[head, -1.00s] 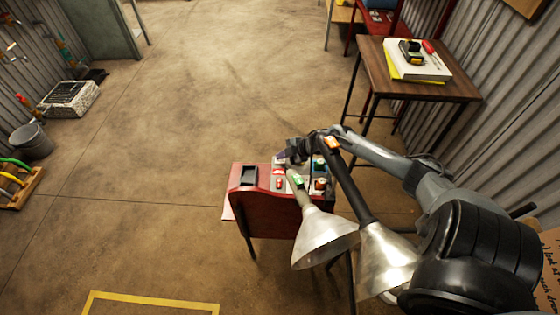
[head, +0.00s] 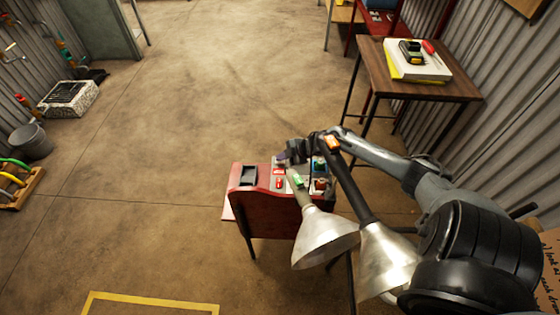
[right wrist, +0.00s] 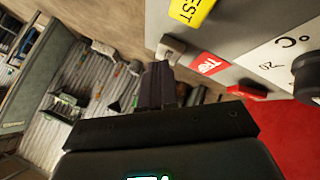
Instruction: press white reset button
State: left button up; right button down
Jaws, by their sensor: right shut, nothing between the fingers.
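The white button (right wrist: 171,49) is a small pale block on the grey panel face (right wrist: 232,32) in the right wrist view. A red label with white letters (right wrist: 207,63) is beside it. My right gripper (right wrist: 157,70) is shut and empty. Its fingertips are just beside the white button and overlap its lower left edge in the picture; I cannot tell if they touch. In the head view my right gripper (head: 289,154) is over the back edge of the red console (head: 268,211), and I cannot make out the white button there. My left gripper is out of view.
A yellow label (right wrist: 190,10), a red button (right wrist: 246,91) and a black knob (right wrist: 309,74) are on the panel. Two metal lamp-like cones (head: 326,238) are in front of the console. A wooden table (head: 435,88) stands at the back right.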

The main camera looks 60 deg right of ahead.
aim_at(282, 162)
jog(key=shift+f, duration=0.3)
jog(key=shift+r, duration=0.1)
dwell(0.3)
jog(key=shift+r+p, duration=0.85)
jog(key=shift+p, duration=0.1)
jog(key=shift+r+p, duration=0.3)
notch_tip(282, 162, up, 4)
jog(key=p, duration=0.4)
jog(key=shift+r+p, duration=0.2)
jog(key=shift+p, duration=0.1)
